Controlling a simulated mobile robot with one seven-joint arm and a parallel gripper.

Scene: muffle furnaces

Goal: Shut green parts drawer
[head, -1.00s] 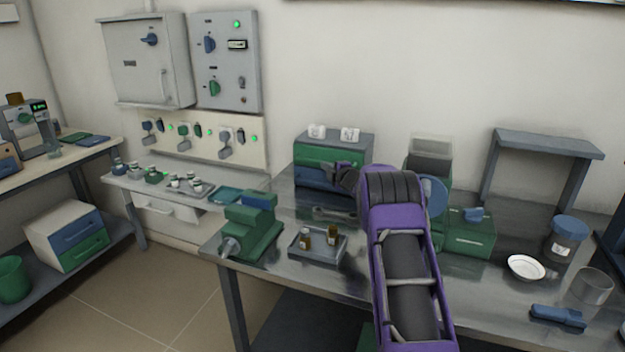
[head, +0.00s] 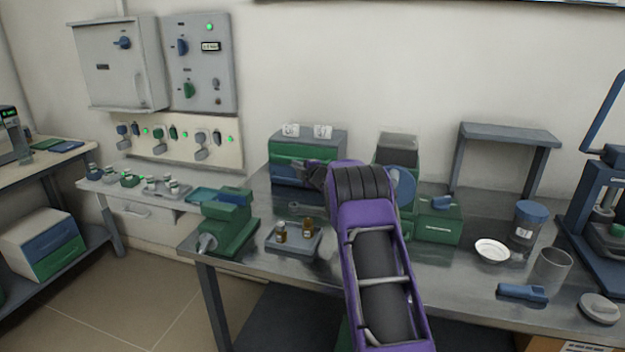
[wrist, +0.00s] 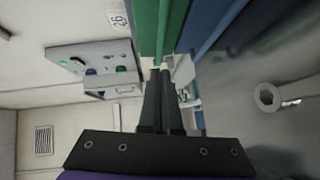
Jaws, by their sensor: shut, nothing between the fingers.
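A drawer cabinet stands at the back of the steel bench, with a green parts drawer (head: 290,152) above a blue drawer (head: 286,172). I cannot tell how far the green drawer stands out. My gripper (head: 306,172) is in front of the cabinet's front, at the right part, and hides some of it. In the wrist view, my shut, empty fingers (wrist: 163,72) point at the green drawer front (wrist: 148,28), their tips close to its edge. Whether they touch cannot be told. The blue drawer front (wrist: 205,22) is beside it in that view.
A green vise (head: 228,228) and a tray (head: 293,246) with small bottles are at the bench's front left. A green box (head: 440,224) stands right of my arm. A wrench (wrist: 268,98) lies on the bench. Another drawer cabinet (head: 30,232) is on the lower left shelf.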

